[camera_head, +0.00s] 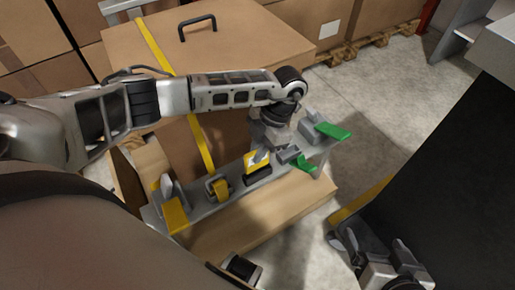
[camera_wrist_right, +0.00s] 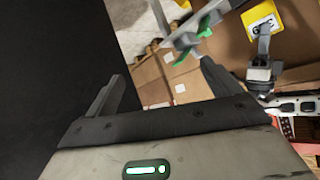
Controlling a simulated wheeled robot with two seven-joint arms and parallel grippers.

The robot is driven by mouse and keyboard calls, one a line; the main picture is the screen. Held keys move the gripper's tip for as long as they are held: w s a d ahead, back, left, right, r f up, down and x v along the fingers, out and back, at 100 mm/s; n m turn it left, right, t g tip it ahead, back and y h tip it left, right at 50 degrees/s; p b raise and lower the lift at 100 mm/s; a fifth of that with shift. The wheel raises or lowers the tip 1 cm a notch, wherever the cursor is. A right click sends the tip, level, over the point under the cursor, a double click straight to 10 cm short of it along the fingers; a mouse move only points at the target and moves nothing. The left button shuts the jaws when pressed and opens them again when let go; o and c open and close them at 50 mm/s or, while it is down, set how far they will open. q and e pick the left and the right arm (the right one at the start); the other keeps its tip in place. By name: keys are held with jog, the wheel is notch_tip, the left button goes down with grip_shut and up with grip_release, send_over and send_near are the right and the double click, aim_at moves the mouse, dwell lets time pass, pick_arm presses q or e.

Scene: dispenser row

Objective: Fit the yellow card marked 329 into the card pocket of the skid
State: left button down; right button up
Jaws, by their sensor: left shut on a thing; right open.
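My left gripper (camera_head: 262,153) is shut on the yellow card (camera_head: 254,164), in the middle of the head view. The card is tilted, with its lower edge at a dark slotted holder (camera_head: 259,177) on a grey rail; I cannot tell whether it is inside or just above it. The right wrist view also shows the yellow card (camera_wrist_right: 262,22), with dark marking too small to read surely, and my left gripper (camera_wrist_right: 264,62) at it. My right gripper (camera_head: 368,245) is open and empty at the lower right, apart from the rail; its two fingers show in its wrist view (camera_wrist_right: 162,78).
The grey rail (camera_head: 230,194) carries a yellow dispenser (camera_head: 217,188), another yellow part (camera_head: 175,215) and green levers (camera_head: 333,131). A large brown box (camera_head: 240,45) with a black handle stands behind. Concrete floor lies between.

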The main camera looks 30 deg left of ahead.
aim_at(254, 169)
pick_arm(q)
jog(key=shift+f+b, duration=0.6)
jog(key=shift+f, duration=0.25)
jog(key=shift+f+b, duration=1.1)
jog(key=shift+f, duration=0.5)
pick_arm(e)
jog(key=a+f, duration=0.1)
jog(key=w+f, duration=0.1)
jog(key=shift+a+f+y, duration=0.35)
jog(key=shift+y, duration=0.05)
jog(key=shift+s+f, duration=0.1)
pick_arm(q)
jog(key=c, duration=1.5)
grip_release()
jog(key=shift+o, duration=0.5)
pick_arm(e)
jog(key=shift+f, duration=0.15)
jog(key=shift+f, duration=0.1)
